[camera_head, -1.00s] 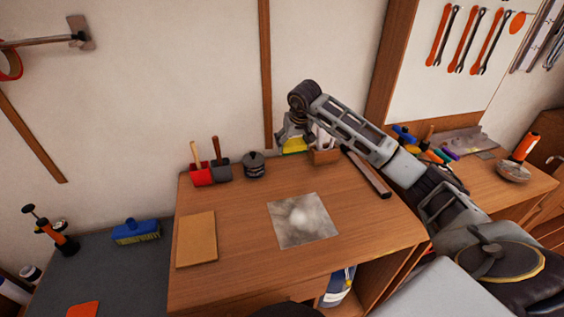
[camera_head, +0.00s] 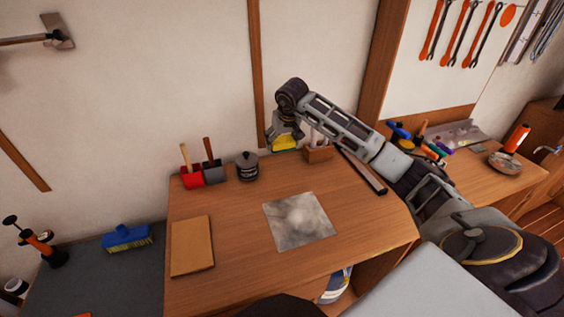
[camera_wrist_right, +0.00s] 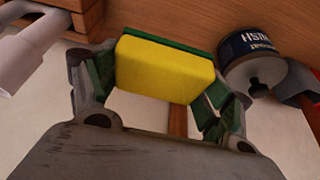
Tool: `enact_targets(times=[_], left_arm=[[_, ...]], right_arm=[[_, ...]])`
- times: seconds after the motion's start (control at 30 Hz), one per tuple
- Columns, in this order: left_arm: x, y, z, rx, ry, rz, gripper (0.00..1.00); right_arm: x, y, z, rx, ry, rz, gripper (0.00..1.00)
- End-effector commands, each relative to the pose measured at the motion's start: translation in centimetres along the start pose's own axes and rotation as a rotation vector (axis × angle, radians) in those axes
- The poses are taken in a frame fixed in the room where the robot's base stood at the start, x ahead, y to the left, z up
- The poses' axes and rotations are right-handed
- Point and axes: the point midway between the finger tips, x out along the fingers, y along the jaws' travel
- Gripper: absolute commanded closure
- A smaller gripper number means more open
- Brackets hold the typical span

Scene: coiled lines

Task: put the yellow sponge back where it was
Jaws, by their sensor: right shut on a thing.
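The yellow sponge (camera_head: 286,143) with a green layer is held in my right gripper (camera_head: 284,138), at the back of the wooden desk (camera_head: 240,205). In the right wrist view the sponge (camera_wrist_right: 165,69) sits between the two fingers of the right gripper (camera_wrist_right: 160,85), which is shut on it. The sponge is close to the desk top; I cannot tell whether it touches it. It is between a dark round tin (camera_head: 247,166) and a small wooden holder (camera_head: 318,152). My left gripper is not in view.
The tin also shows close by in the right wrist view (camera_wrist_right: 252,60). Red and grey holders with wooden handles (camera_head: 203,174) stand at the back left. A grey sheet (camera_head: 299,220) and a tan board (camera_head: 192,246) lie on the desk. Between them and the back row the desk is bare.

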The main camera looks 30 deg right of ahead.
Motion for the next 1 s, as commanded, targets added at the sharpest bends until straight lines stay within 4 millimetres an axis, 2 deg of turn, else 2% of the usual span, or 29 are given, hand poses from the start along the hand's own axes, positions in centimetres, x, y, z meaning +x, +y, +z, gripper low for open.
enact_targets(times=[0.4, 0.87, 1.0], left_arm=[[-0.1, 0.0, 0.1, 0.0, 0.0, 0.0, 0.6], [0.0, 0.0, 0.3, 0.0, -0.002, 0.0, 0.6], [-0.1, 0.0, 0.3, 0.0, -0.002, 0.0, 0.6]], right_arm=[[4.3, 0.0, 1.8, 0.0, -0.001, 0.0, 0.43], [4.7, 0.0, 1.9, 0.0, 0.0, 0.001, 0.43], [5.3, 0.0, 2.3, 0.0, -0.002, 0.0, 0.43]])
